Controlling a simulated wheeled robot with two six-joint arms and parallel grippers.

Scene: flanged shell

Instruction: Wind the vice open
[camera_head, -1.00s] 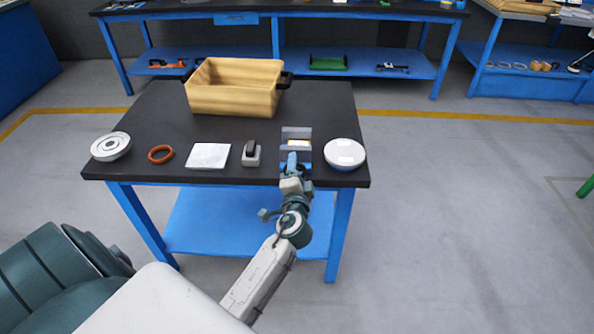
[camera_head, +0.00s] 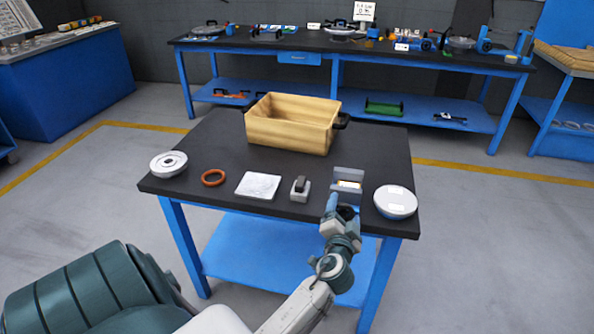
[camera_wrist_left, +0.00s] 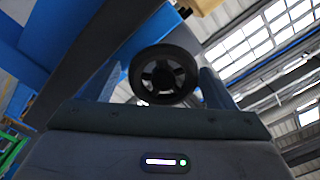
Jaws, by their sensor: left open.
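The vice (camera_head: 348,175) is a small grey block with an open top at the front right of the black-topped table. Something pale and yellowish shows between its jaws. Its dark spoked handwheel (camera_wrist_left: 163,75) is large in the left wrist view, facing the camera. My left gripper (camera_head: 340,210) is at the vice's front side, by the table's front edge. In the wrist view its two fingers stand apart, one on each side of the wheel. I cannot tell whether they touch the rim. My right gripper is not in view.

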